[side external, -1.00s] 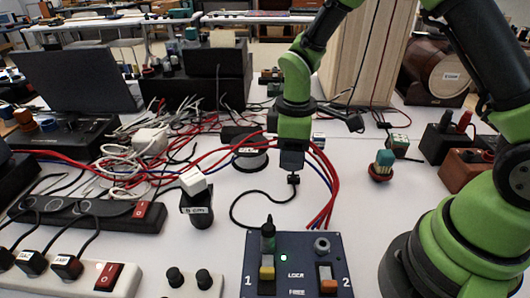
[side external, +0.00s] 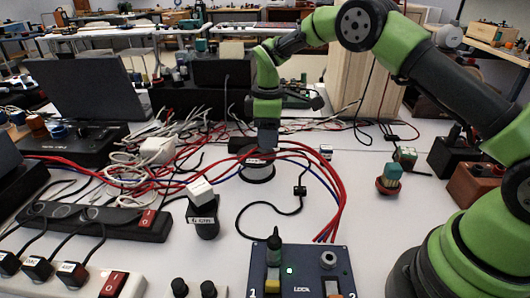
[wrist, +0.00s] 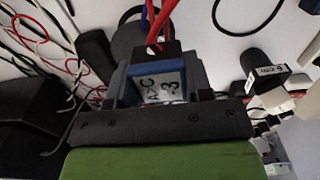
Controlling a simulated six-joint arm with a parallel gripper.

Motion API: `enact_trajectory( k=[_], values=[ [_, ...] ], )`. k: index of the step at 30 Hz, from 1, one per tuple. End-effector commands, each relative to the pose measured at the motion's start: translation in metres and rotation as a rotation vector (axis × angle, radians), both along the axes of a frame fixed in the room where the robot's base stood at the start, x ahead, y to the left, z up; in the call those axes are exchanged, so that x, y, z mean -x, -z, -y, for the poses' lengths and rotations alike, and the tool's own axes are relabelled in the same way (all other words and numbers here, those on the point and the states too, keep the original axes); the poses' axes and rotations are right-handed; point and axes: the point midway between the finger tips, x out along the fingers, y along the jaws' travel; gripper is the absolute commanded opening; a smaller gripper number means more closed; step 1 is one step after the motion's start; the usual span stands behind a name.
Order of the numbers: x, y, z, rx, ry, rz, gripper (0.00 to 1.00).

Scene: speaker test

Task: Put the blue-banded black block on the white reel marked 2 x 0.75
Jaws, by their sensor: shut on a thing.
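My gripper (side external: 267,146) points down and is shut on the blue-banded black block. In the side view the gripper hides most of the block. I cannot tell whether block and reel touch.
A black cylinder with a white cap (side external: 203,212) stands front left. A switch panel (side external: 290,262) lies in front. A tangle of wires (side external: 135,160) fills the left.

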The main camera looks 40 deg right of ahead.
Motion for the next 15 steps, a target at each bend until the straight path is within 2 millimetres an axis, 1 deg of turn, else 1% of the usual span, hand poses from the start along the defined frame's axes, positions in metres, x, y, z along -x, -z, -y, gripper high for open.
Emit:
enact_trajectory(
  k=[1,5,10,12,15],
  values=[
    [0.001,0.008,0.0,0.0,0.001,-0.003,0.22],
    [0.0,0.02,0.0,-0.001,0.0,-0.001,0.22],
    [0.0,0.045,0.0,-0.001,0.002,-0.002,0.22],
    [0.0,0.051,0.0,-0.001,0.001,0.001,0.22],
    [0.0,0.053,0.0,-0.001,0.001,0.002,0.22]
  ],
)
